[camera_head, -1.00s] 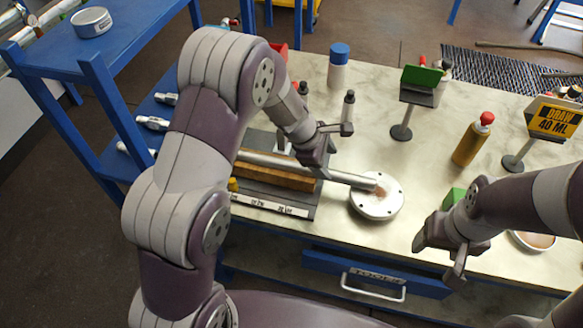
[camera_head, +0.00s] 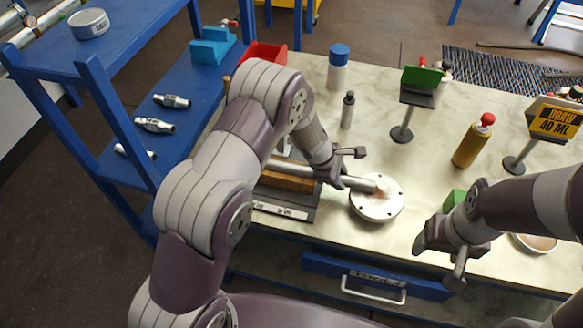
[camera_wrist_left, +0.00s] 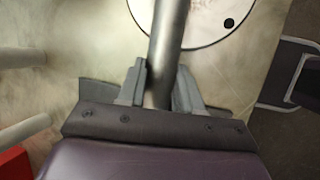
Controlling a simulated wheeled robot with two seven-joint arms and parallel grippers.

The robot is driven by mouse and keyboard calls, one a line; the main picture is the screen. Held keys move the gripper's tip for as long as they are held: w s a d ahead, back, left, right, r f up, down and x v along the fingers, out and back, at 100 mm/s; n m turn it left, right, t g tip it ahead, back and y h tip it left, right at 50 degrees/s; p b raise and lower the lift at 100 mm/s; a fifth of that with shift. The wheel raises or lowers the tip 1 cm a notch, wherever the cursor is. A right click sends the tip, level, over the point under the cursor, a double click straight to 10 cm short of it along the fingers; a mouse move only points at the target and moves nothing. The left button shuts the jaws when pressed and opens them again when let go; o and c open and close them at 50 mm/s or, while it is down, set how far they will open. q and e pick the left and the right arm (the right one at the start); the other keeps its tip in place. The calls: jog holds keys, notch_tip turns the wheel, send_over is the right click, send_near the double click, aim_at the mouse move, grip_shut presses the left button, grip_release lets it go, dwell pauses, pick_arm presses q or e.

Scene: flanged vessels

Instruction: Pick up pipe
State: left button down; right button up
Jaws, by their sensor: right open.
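A grey metal pipe (camera_head: 359,183) slants across the bench. Its right end lies over a round white flanged disc (camera_head: 377,210), and its left part is above a wooden block (camera_head: 287,181) on a dark stand. My left gripper (camera_head: 335,178) is on the pipe just left of the disc. In the left wrist view the pipe (camera_wrist_left: 168,35) runs between both fingers (camera_wrist_left: 160,90), which lie flush against its sides. The disc (camera_wrist_left: 207,20) shows beyond. My right gripper (camera_head: 440,258) is open and empty at the bench's front right. My left arm hides part of the stand.
Bottles (camera_head: 473,140) and a green-topped stand (camera_head: 402,125) stand farther back. A green block (camera_head: 453,201) is near my right gripper. A blue shelf (camera_head: 170,128) with metal fittings is at left. A blue drawer (camera_head: 376,276) is at the bench front.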

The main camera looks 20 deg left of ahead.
pick_arm(q)
jog(key=shift+w+r, duration=0.1)
jog(key=shift+r, duration=0.45)
notch_tip(320, 180, up, 3)
jog(key=shift+r+p, duration=0.2)
jog(key=shift+p, duration=0.3)
jog(key=s+d+r+p, duration=0.1)
jog(key=s+d+r, duration=0.4)
jog(key=d, duration=0.5)
jog(key=shift+s+d+r+p, duration=0.2)
jog(key=shift+r+p, duration=0.15)
jog(key=shift+r, duration=0.45)
